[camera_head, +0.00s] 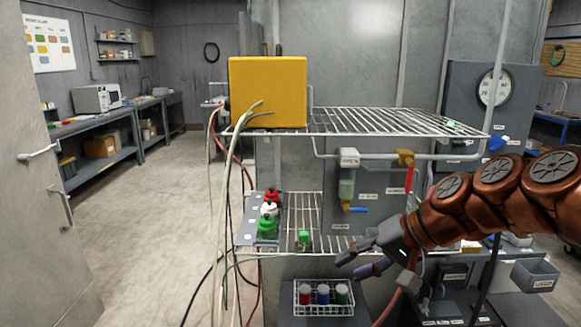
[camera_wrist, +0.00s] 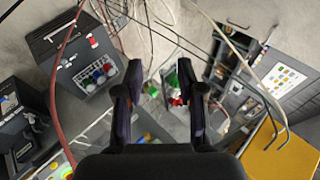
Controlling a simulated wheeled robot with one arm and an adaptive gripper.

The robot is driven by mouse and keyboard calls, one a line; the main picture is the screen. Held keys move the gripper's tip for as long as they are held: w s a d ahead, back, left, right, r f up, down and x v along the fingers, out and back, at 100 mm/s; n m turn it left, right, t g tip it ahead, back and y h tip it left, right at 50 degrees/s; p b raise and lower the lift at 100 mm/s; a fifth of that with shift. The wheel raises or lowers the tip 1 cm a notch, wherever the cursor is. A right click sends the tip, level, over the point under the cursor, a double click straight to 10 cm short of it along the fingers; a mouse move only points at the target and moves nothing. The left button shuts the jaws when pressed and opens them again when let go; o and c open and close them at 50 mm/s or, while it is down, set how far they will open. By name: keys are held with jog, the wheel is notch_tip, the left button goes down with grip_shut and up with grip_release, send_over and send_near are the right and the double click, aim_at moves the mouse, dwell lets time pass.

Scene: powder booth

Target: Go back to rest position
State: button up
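My copper-coloured arm reaches in from the right in the head view. My gripper (camera_head: 350,265) points left and sits in front of the wire rack, above and to the right of the basket of bottles. In the wrist view my gripper (camera_wrist: 160,82) has its two dark fingers spread apart with nothing between them, so it is open and empty. A small green object (camera_head: 304,239) stands on the lower wire shelf (camera_head: 330,243), left of my gripper and apart from it.
A yellow box (camera_head: 267,92) stands on the upper wire shelf (camera_head: 390,121). Red, white and green knobs (camera_head: 268,212) sit on a panel at left. A wire basket (camera_head: 323,309) holds several bottles. Cables hang beside the rack. The floor (camera_head: 150,220) at left is clear.

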jog(key=s+a+f+n+g+h, duration=0.1)
jog(key=s+f+g+h, duration=0.1)
jog(key=s+f, duration=0.35)
jog(key=s+a+f+n+g+h, duration=0.1)
jog(key=s+f+h, duration=0.1)
jog(key=s, duration=0.6)
jog(key=s+d+f+g+h, duration=0.1)
jog(key=s+d+f+h, duration=0.1)
jog(key=s, duration=0.4)
jog(key=s+d+f+g+h, duration=0.1)
jog(key=s+d+f+h, duration=0.1)
jog(key=s+d+f, duration=0.2)
jog(key=s+d+p, duration=0.1)
jog(key=s+d, duration=0.1)
jog(key=s, duration=0.1)
jog(key=shift+s+f+g, duration=0.15)
jog(key=shift+f+g, duration=0.15)
